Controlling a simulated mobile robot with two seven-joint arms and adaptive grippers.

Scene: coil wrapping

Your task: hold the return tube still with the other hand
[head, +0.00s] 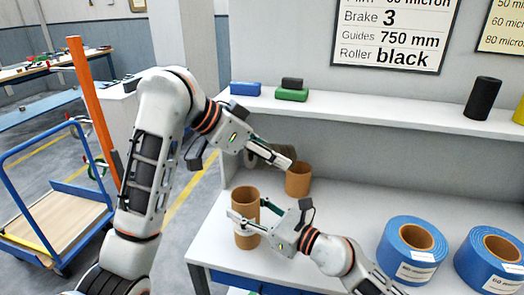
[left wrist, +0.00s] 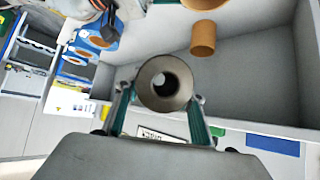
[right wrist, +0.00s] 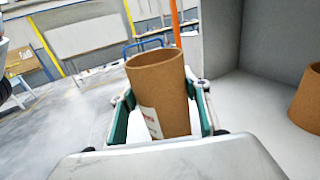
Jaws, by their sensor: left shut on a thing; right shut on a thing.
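A brown cardboard tube (head: 245,238) stands upright near the front left of the white table. My right gripper (head: 250,216) is shut around it; the right wrist view shows the tube (right wrist: 158,85) between both fingers, with a white label low on its side. A second brown cardboard tube (head: 298,180) stands upright farther back; it also shows in the right wrist view (right wrist: 308,100). My left gripper (head: 280,158) is above and behind the held tube. In the left wrist view it is shut on a grey-brown hollow cylinder (left wrist: 163,83), seen end-on. I cannot tell which tube is the return tube.
Two blue rolls (head: 412,250) (head: 492,260) lie at the table's right. A shelf (head: 400,112) above the back holds blue, green and black blocks, a black cylinder (head: 482,98) and a yellow one. A blue cart (head: 50,215) and an orange post (head: 93,110) stand left. The table's middle is clear.

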